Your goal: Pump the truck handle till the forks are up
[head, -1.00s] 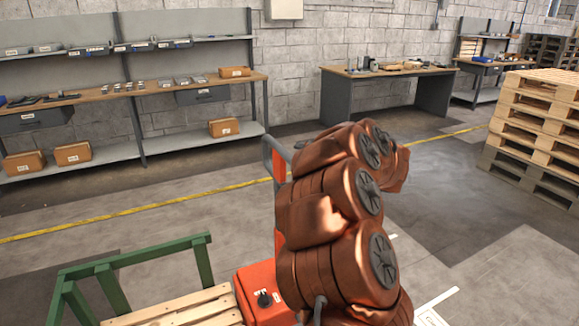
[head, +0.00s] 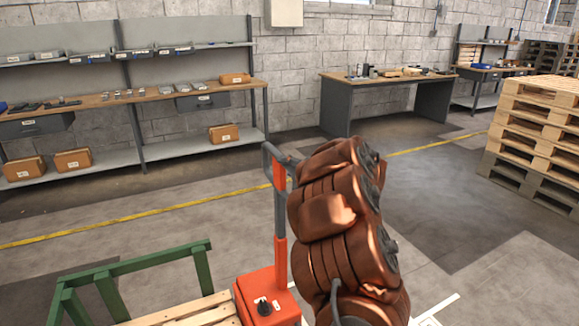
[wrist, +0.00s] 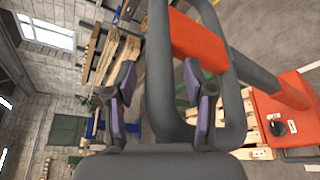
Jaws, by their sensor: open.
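The truck handle (head: 280,195) stands upright in the head view, with a grey loop on top and an orange and grey shaft. It rises from the orange truck body (head: 265,296). In the wrist view the handle loop (wrist: 159,70) is close up, with an orange crosspiece (wrist: 198,42). My gripper (wrist: 160,88) is open, with one grey and purple finger on each side of the loop's left bar. The right finger shows within the loop. Whether either finger touches the bar I cannot tell. In the head view my arm hides the gripper. The forks are hidden.
A wooden pallet (head: 190,312) with a green frame (head: 130,265) lies left of the truck body. A pallet stack (head: 535,125) stands at the right. A workbench (head: 385,78) and shelving (head: 130,95) line the wall. The floor beyond the yellow line is clear.

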